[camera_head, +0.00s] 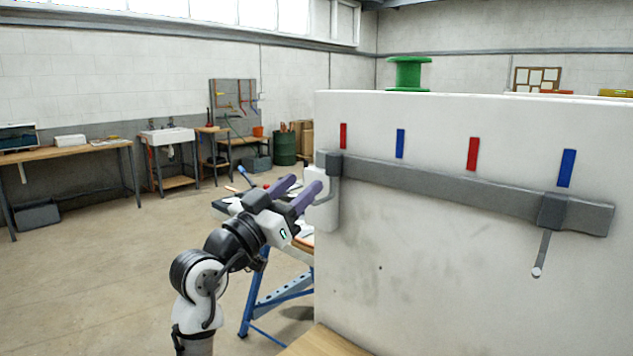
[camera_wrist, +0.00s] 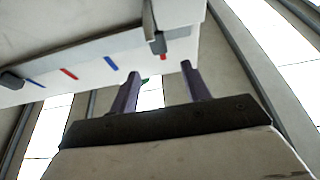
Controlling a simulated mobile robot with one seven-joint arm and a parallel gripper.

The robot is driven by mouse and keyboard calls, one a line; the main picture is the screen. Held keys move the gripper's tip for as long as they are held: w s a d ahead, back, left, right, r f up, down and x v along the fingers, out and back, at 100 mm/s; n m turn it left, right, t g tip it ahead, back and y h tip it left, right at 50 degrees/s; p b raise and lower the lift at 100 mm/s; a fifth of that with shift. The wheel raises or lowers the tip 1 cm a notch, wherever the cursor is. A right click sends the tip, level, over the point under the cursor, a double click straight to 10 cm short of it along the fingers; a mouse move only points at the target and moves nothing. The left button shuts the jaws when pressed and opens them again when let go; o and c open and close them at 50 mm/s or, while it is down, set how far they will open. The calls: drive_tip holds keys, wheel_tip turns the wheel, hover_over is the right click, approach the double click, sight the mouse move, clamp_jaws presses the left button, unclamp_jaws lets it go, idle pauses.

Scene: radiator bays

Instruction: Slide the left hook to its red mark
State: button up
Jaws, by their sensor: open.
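The left hook (camera_head: 333,165) has a dark grey slider at the left end of the grey rail, with a light rod bent down and left. In the wrist view the left hook (camera_wrist: 150,22) is beyond my fingers. The left red mark (camera_head: 343,135) is just above its slider, slightly right in the head view; it also shows in the wrist view (camera_wrist: 163,54). I cannot tell their exact alignment. Another red mark (camera_head: 472,153) is further right. My gripper (camera_head: 307,184) is open, its purple fingers near the rod; contact is unclear. Its fingers also show in the wrist view (camera_wrist: 159,81).
The rail (camera_head: 440,187) crosses a white panel (camera_head: 430,270). The right hook (camera_head: 551,212) hangs near the rail's right end, below a blue mark (camera_head: 567,168). Another blue mark (camera_head: 400,143) is between the red ones. A blue-legged bench (camera_head: 262,300) stands behind my arm.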

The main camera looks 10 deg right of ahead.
drive_tip(key=b+v, duration=0.1)
drive_tip(key=v, duration=0.4)
drive_tip(key=shift+s+a, duration=0.1)
drive_tip(key=shift+a, duration=0.05)
